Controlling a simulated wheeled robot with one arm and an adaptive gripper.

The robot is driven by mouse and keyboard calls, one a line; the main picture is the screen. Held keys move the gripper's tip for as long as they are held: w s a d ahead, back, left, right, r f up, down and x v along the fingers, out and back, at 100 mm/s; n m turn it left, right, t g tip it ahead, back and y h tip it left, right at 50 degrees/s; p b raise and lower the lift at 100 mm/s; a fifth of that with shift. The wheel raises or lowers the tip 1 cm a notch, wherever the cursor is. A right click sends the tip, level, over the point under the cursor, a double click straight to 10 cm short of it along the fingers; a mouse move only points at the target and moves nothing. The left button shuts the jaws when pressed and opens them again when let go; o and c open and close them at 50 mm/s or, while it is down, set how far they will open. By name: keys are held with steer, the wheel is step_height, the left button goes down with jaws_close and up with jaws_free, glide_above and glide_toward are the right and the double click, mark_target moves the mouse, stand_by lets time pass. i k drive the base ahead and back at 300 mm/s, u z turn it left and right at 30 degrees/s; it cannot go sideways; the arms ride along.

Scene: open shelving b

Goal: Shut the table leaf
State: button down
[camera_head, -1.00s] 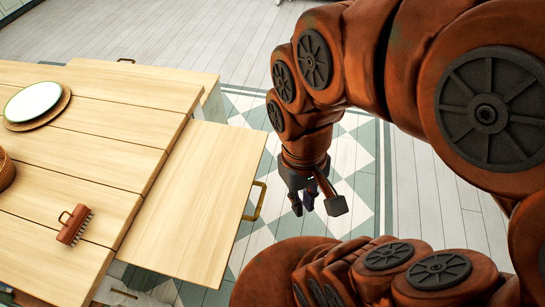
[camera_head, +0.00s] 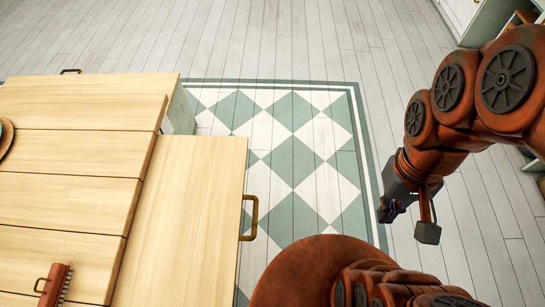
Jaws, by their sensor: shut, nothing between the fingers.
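The table leaf (camera_head: 190,215) is a pale wood panel standing out from the right side of the wooden table (camera_head: 75,155). A dark seam runs between them. A brass-coloured handle (camera_head: 251,218) is fixed to the leaf's right edge. My gripper (camera_head: 407,222) is shut and empty, well to the right of the handle and apart from it. It hangs over the floor near the tiled area's right border. The near end of the leaf is cut off by the bottom of the picture.
A reddish-brown brush (camera_head: 54,287) lies on the tabletop at the lower left. Another handle (camera_head: 70,71) shows at the table's far edge. A pale cabinet (camera_head: 463,16) stands at the top right. The checkered floor (camera_head: 294,160) between handle and gripper is clear.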

mark_target(182, 246)
steer(key=k, duration=0.9)
steer(key=u, duration=1.45)
steer(key=i, duration=0.5)
